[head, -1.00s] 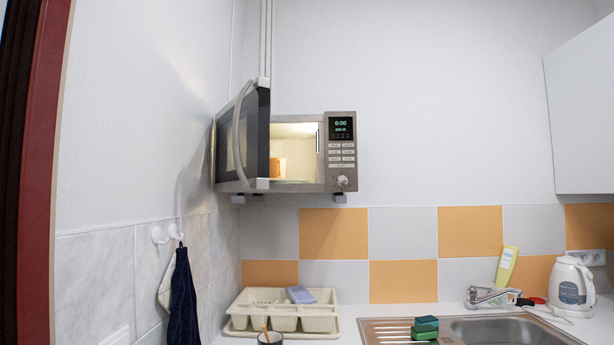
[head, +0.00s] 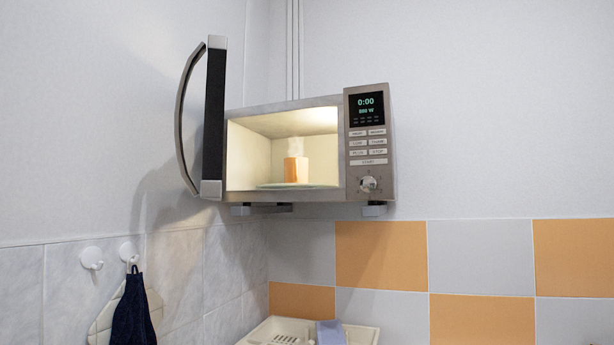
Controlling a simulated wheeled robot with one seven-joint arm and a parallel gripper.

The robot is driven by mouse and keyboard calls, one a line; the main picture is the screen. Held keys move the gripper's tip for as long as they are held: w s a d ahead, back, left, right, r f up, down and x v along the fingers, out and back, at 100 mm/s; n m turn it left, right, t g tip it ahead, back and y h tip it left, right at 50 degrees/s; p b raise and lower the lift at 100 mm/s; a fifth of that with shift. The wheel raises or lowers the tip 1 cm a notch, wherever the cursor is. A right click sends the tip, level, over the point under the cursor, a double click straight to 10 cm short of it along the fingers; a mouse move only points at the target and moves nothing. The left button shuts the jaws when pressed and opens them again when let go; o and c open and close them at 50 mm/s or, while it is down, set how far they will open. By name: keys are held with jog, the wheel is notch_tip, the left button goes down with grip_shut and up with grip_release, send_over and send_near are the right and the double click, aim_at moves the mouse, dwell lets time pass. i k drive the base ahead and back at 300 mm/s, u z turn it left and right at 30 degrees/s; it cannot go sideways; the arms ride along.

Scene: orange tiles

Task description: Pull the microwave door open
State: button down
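The microwave (head: 368,150) is mounted on the wall at the upper middle of the head view, with its lit display at the right. Its door (head: 214,120) stands wide open, swung out on the left side and seen nearly edge-on. The curved metal door handle (head: 181,115) is on the door's left face. The lit inside is in full view, with an orange cup (head: 296,169) on the glass plate (head: 290,186). My gripper is not in view, and nothing visible touches the door or handle.
A cream dish rack (head: 280,330) is partly cut off at the bottom edge. The air in front of the microwave is clear.

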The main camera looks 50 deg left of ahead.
aim_at(211, 182)
jog(key=i, duration=1.05)
jog(key=u, duration=1.7)
